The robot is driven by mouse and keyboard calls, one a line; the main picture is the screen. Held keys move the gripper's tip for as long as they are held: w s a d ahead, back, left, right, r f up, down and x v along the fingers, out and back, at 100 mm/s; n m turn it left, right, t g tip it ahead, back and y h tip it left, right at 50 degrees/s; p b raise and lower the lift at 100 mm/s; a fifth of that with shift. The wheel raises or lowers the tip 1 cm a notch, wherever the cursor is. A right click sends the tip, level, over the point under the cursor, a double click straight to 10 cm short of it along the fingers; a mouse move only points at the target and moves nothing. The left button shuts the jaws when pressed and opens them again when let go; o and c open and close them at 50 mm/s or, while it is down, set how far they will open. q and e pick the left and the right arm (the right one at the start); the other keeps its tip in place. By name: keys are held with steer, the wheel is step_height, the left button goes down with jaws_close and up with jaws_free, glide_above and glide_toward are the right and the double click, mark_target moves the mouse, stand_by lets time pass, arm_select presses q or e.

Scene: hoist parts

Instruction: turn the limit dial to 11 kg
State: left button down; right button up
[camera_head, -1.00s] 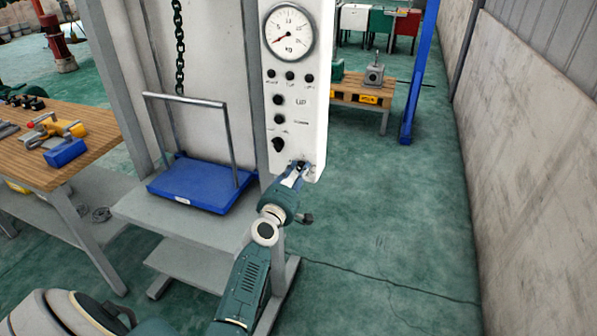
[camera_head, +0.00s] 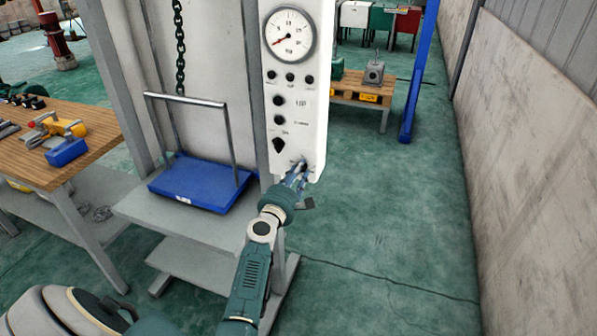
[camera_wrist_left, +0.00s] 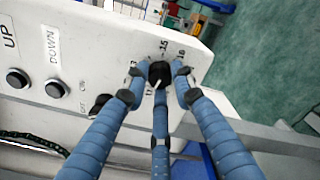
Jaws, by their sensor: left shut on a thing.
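The limit dial is a small black knob (camera_wrist_left: 160,71) low on the white control panel (camera_head: 297,100). Printed numbers ring it in the left wrist view; 15 and 18 seem readable, others are blurred or hidden by fingers. A pale pointer line on the knob runs toward the picture's bottom, slightly left; its exact reading cannot be told. My left gripper (camera_wrist_left: 159,85) has its blue fingers shut around the knob. In the head view the left gripper (camera_head: 299,174) is at the panel's lower end and hides the dial. My right gripper is not in view.
Above the dial are a black selector (camera_head: 278,146), several black buttons (camera_head: 279,120) and a round kg gauge (camera_head: 289,36). A wooden workbench (camera_head: 92,125) stands farther left. Floor to the right is free.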

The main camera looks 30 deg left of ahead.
arm_select(q)
steer(key=shift+d, duration=0.2)
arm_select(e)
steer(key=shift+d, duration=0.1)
arm_select(q)
steer(key=c, duration=1.4)
jaws_free()
steer(key=shift+c, duration=0.2)
steer(key=shift+w, duration=0.1)
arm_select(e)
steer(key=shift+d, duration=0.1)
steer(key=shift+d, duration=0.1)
arm_select(q)
steer(key=v, duration=1.2)
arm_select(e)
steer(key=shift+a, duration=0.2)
